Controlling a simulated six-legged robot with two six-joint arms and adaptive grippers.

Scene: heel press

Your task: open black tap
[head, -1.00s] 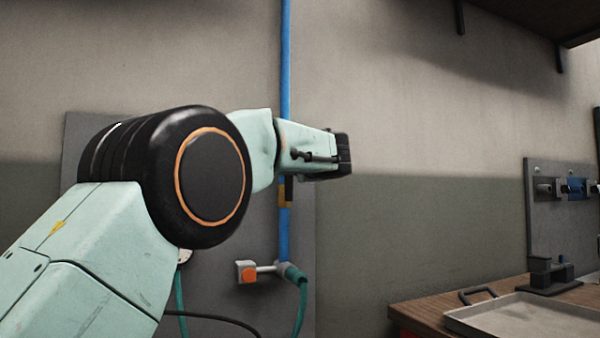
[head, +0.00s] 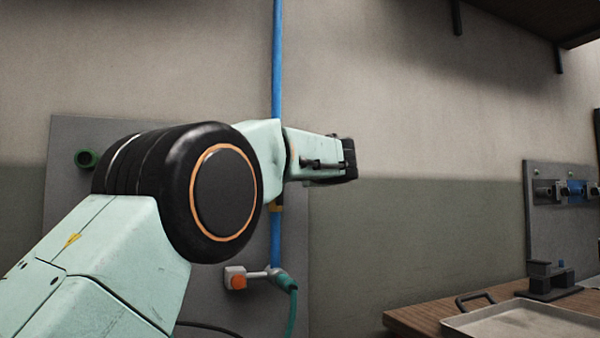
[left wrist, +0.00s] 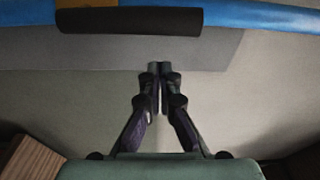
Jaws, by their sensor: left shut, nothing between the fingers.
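The black tap (left wrist: 128,20) is a dark lever lying along the blue pipe (left wrist: 240,14), beside a yellow band (left wrist: 86,3), at the top of the left wrist view. In the head view my left arm hides the tap; only a bit of the yellow band shows on the blue pipe (head: 277,60). My left gripper (left wrist: 159,67) is shut and empty, its fingertips pointing at the lower edge of the grey panel and apart from the lever. My right gripper is out of view.
The grey panel (head: 75,135) carries a green round fitting (head: 86,159), an orange-ended valve (head: 235,280) and a green hose (head: 291,305). A wooden bench (head: 405,318) with a metal tray (head: 520,325) stands at the lower right.

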